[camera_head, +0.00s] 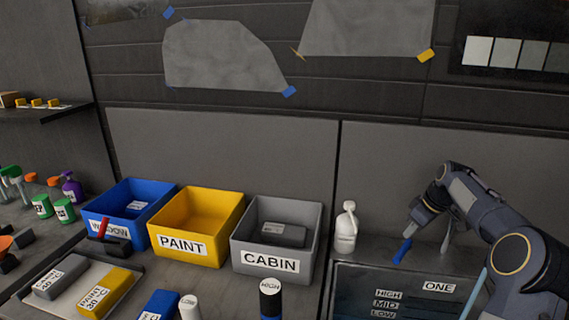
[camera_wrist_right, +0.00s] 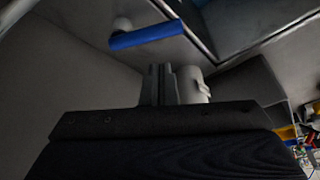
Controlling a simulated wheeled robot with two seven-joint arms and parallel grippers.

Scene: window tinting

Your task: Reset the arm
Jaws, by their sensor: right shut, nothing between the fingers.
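My right gripper (camera_head: 414,227) is in the head view at the right, above the counter and pointing down and to the left. Its two grey fingers (camera_wrist_right: 158,85) are together with nothing between them in the right wrist view. A short blue rod (camera_head: 402,250) is just below the fingers in the head view. The rod also shows in the right wrist view (camera_wrist_right: 147,36), apart from the fingers, near a pale round end. A white bottle (camera_head: 346,228) stands left of the gripper. It partly shows beside the fingers in the right wrist view (camera_wrist_right: 192,85). My left gripper is out of view.
Blue (camera_head: 126,194), yellow PAINT (camera_head: 181,246) and grey CABIN (camera_head: 270,262) bins stand in a row. A dark panel labelled HIGH, MID and LOW (camera_head: 425,284) is below my right arm. Several bottles and blocks crowd the left counter. Film sheets (camera_head: 218,55) hang behind.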

